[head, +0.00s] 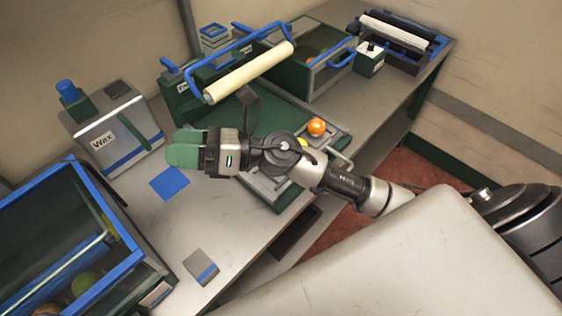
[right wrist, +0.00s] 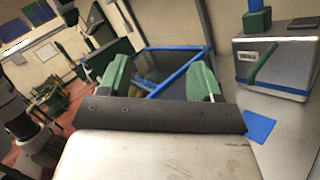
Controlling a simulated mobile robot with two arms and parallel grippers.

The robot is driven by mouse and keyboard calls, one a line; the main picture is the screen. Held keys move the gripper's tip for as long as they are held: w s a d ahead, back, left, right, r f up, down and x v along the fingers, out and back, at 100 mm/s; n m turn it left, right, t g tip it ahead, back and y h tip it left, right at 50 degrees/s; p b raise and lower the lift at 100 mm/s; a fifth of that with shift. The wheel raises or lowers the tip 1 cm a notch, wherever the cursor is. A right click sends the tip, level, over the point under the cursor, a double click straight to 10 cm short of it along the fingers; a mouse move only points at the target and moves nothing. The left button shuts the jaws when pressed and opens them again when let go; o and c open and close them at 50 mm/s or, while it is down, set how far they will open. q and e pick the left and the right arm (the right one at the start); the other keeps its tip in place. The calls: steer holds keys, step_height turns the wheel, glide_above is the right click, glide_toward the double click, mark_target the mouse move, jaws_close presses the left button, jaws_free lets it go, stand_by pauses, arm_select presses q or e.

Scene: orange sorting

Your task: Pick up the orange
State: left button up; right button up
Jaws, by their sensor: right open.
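An orange (head: 316,127) sits on the green sorting tray (head: 262,108) in the head view, to the right of my right gripper and just behind my forearm. A yellow fruit (head: 302,142) beside it is partly hidden by my wrist. My right gripper (head: 183,149) is open and empty, pointing left above the table, well away from the orange. Its two green fingers stand apart in the right wrist view (right wrist: 160,78), with a blue-framed bin (right wrist: 185,75) beyond them. The orange does not show in the right wrist view. My left gripper is not in view.
The blue-framed bin (head: 115,231) holding fruit stands at the lower left. The Wax box (head: 105,140) stands behind my gripper. A roller with a blue frame (head: 250,72) rises behind the tray. A clear-sided case (head: 328,72) stands farther right.

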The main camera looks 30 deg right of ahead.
step_height(320, 180, down, 9)
steer(key=d+n+g+h, duration=0.3)
steer(key=n+g+h, duration=0.4)
steer(key=n, duration=0.4)
steer(key=w+d+f+n+h, duration=0.1)
steer(key=d+h, duration=0.3)
steer(key=d, duration=0.2)
steer(key=w+d+f+n+h, duration=0.1)
steer(key=w+d+f+h, duration=0.1)
steer(key=d+h, duration=0.2)
steer(key=w+d+f+n+g+h, duration=0.1)
steer(key=d+h, duration=0.3)
steer(key=d, duration=0.4)
steer(key=shift+w+d+f+n, duration=0.15)
steer(key=shift+w+d+n, duration=0.1)
steer(key=shift+w+n, duration=0.25)
step_height(320, 180, down, 5)
steer(key=shift+r+p, duration=0.2)
steer(key=shift+p, duration=0.5)
step_height(320, 180, down, 5)
steer(key=shift+a+r+p, duration=0.15)
steer(key=shift+p, duration=1.05)
steer(key=shift+f, duration=0.6)
steer(key=c, duration=0.6)
steer(key=shift+w, duration=0.1)
